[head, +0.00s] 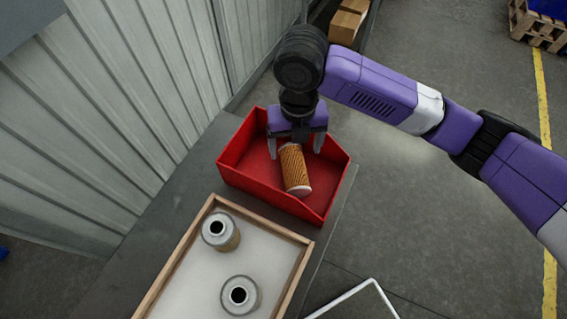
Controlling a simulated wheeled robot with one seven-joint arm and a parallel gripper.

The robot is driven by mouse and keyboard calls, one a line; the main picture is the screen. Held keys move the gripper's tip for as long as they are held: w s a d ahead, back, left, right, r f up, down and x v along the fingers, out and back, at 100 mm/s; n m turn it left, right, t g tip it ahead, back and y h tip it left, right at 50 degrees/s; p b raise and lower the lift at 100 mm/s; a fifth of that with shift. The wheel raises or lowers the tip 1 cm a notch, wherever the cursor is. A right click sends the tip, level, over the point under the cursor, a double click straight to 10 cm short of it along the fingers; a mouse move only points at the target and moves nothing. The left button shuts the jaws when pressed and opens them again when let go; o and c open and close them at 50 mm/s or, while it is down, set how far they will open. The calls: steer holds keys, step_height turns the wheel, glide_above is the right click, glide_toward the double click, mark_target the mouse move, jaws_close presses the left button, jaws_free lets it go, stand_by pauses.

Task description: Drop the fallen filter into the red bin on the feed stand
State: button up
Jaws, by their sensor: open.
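An orange ribbed filter (294,170) with pale end caps shows inside the outline of the red bin (234,180). It is tilted, and its lower cap points to the front of the bin. I cannot tell whether it touches the bin floor. The red bin sits on the grey feed stand (185,185). My gripper (296,150) is above the bin, pointing down, with its fingers spread apart on either side of the filter's upper end. The fingers look clear of the filter. The filter's top end is partly hidden by my gripper.
A wooden-framed tray (178,258) in front of the bin holds two upright filters (221,231) (240,295). A corrugated metal wall (120,100) stands close on the left. A white frame (357,290) is at the bottom right. Cardboard boxes (347,22) are behind. The floor to the right is open.

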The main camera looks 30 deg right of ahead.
step_height(320, 180, up, 8)
steer(key=b, duration=0.1)
stand_by(0.4)
steer(key=shift+f, duration=0.1)
